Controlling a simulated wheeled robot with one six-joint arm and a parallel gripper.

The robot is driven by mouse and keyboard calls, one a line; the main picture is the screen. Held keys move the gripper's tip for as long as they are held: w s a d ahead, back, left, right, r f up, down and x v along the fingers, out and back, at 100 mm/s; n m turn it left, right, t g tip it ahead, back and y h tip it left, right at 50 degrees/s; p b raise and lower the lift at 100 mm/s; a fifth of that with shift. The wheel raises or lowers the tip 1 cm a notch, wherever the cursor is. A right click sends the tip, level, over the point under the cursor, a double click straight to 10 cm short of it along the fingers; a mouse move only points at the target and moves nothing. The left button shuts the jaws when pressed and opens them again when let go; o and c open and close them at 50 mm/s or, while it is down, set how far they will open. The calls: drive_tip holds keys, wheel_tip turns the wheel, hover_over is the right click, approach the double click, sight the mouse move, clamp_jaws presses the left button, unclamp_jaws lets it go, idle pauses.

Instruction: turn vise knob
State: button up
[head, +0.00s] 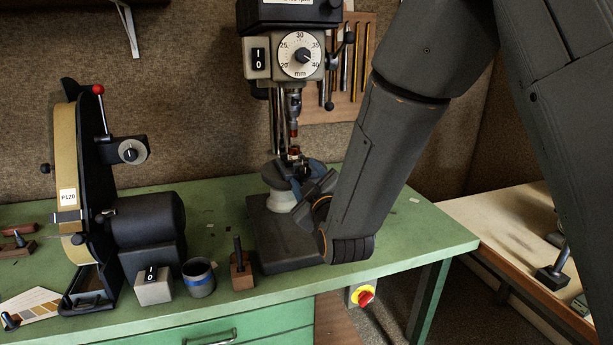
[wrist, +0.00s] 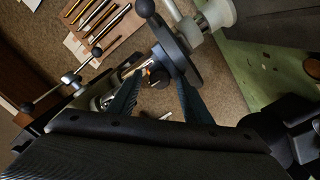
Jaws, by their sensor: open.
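In the wrist view, a small dark knob (wrist: 157,77) with a brownish part sits between the two blue-grey fingers of my gripper (wrist: 162,82). The gripper is open, with a finger on each side of the knob; I cannot tell whether either touches it. Behind the knob is a dark round vise body or plate (wrist: 178,52) with a ball-ended handle. In the head view, my gripper (head: 308,182) is at the small vise area on the drill press's pale pedestal (head: 287,200). My arm and gripper hide most of the vise and the knob there.
The drill press head (head: 298,55) with its dial is above the vise, its spindle close over it. A belt sander (head: 75,170) stands left on the green bench (head: 215,225). A cup (head: 199,279) and a wooden block (head: 241,272) stand near the front edge.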

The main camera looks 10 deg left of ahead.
drive_tip(key=c, duration=1.1)
drive_tip(key=shift+o, duration=0.2)
